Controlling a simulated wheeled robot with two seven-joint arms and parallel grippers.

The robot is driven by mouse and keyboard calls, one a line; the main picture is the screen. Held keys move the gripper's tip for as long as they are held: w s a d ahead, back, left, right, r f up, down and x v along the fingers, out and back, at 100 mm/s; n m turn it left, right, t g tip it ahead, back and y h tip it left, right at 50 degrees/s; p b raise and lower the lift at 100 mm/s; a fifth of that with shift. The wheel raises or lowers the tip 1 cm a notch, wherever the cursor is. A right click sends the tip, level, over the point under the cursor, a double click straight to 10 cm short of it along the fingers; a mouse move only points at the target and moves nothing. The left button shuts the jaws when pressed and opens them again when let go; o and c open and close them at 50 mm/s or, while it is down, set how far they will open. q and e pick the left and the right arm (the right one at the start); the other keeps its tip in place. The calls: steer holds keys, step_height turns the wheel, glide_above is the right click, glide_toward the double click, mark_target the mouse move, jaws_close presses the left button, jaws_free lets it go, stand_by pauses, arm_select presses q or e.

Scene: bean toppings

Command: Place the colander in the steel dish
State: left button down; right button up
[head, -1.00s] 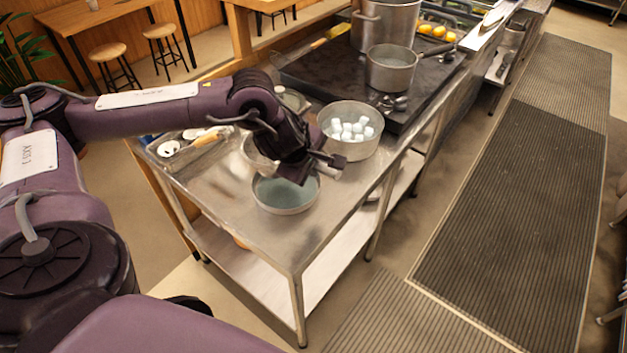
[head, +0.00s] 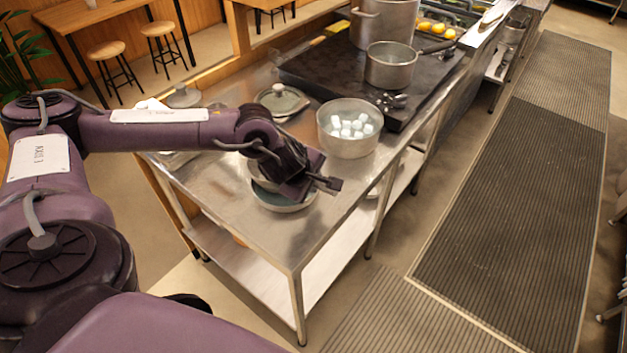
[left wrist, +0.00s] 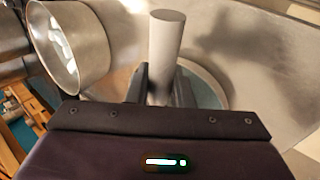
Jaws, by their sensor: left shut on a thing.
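My left gripper (head: 333,184) is over the near part of the steel table. In the left wrist view, the gripper (left wrist: 160,88) is shut on a pale grey cylindrical handle (left wrist: 166,45); I cannot tell whether it belongs to the colander. A round shallow dish (head: 285,205) with a bluish inside lies under the gripper, partly hidden by it. It seems to show behind the fingers in the wrist view (left wrist: 207,88). Another bowl rim (head: 256,177) shows behind the gripper, mostly hidden. I cannot surely pick out the colander. My right gripper is out of view.
A steel pot with white cubes (head: 350,147) stands just right of and beyond the gripper. A glass lid (head: 283,101) lies further back. A saucepan (head: 390,68) and a large pot (head: 383,25) stand on the dark cooktop (head: 330,72). The table's front right corner is clear.

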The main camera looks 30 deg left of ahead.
arm_select(q)
steer(key=c, duration=1.7)
jaws_free()
steer(key=shift+f, duration=0.15)
steer(key=shift+c, duration=0.2)
steer(key=o, duration=0.5)
steer(key=shift+c, duration=0.2)
steer(key=shift+r+p, duration=0.55)
steer(key=shift+p, duration=0.05)
steer(key=v, duration=1.1)
steer(key=shift+s+r+b, duration=0.25)
steer(key=shift+s+b, duration=0.05)
steer(key=shift+s, duration=0.05)
steer(key=shift+s+f, duration=0.1)
